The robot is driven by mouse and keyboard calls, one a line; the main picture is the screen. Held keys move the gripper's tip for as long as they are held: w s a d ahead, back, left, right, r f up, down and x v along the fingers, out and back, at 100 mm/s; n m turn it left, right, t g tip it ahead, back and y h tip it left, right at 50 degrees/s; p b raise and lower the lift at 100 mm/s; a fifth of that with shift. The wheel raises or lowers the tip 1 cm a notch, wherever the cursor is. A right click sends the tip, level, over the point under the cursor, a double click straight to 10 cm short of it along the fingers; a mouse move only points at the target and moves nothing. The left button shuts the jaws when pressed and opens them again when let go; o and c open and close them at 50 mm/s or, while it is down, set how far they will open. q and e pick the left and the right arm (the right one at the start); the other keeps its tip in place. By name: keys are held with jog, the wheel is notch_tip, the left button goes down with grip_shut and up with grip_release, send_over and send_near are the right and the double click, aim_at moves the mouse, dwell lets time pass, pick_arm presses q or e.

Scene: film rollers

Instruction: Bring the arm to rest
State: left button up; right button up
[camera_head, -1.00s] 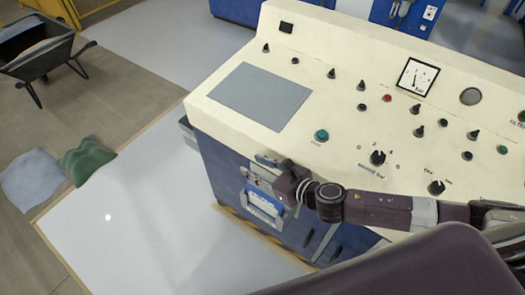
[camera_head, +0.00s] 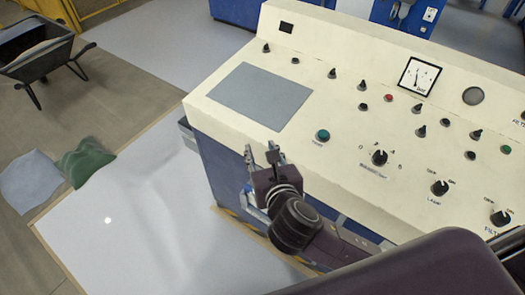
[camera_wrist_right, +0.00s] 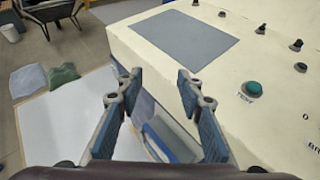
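My right gripper (camera_head: 264,158) is in front of the near left face of the cream control console (camera_head: 330,42), close to its top edge. In the right wrist view my right gripper (camera_wrist_right: 155,92) has its two fingers spread wide with nothing between them. The console's blue lower body (camera_head: 215,165) and a blue-and-white part (camera_wrist_right: 165,140) on it show beyond and below the fingers. My right arm covers part of the console front in the head view. My left gripper is in neither view.
The console top carries a grey panel (camera_head: 262,95), a green button (camera_head: 323,136), several knobs and a gauge (camera_head: 419,76). A white floor sheet (camera_head: 120,215) lies left of it, with grey (camera_head: 30,180) and green cloths (camera_head: 85,162). A wheelbarrow (camera_head: 45,55) stands farther back.

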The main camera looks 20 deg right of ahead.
jog(key=shift+s+d+r, duration=0.1)
dwell(0.6)
jog(key=s+d+f+m+g, duration=0.25)
jog(key=s+f+m, duration=0.35)
jog(key=m, duration=0.5)
jog(key=s+d+f+m+g+y, duration=0.15)
jog(key=s+f+m+g, duration=0.25)
jog(key=s+m, duration=0.55)
jog(key=s+d+f+m+g, duration=0.3)
jog(key=s+f+m, duration=0.25)
jog(key=m, duration=0.65)
notch_tip(320, 180, down, 25)
jog(key=s+g, duration=0.2)
jog(key=s+d+f, duration=0.3)
jog(key=s+f, duration=1.4)
jog(key=shift+s+f+g, duration=0.15)
jog(key=shift+s+g, duration=0.1)
jog(key=shift+g, duration=0.2)
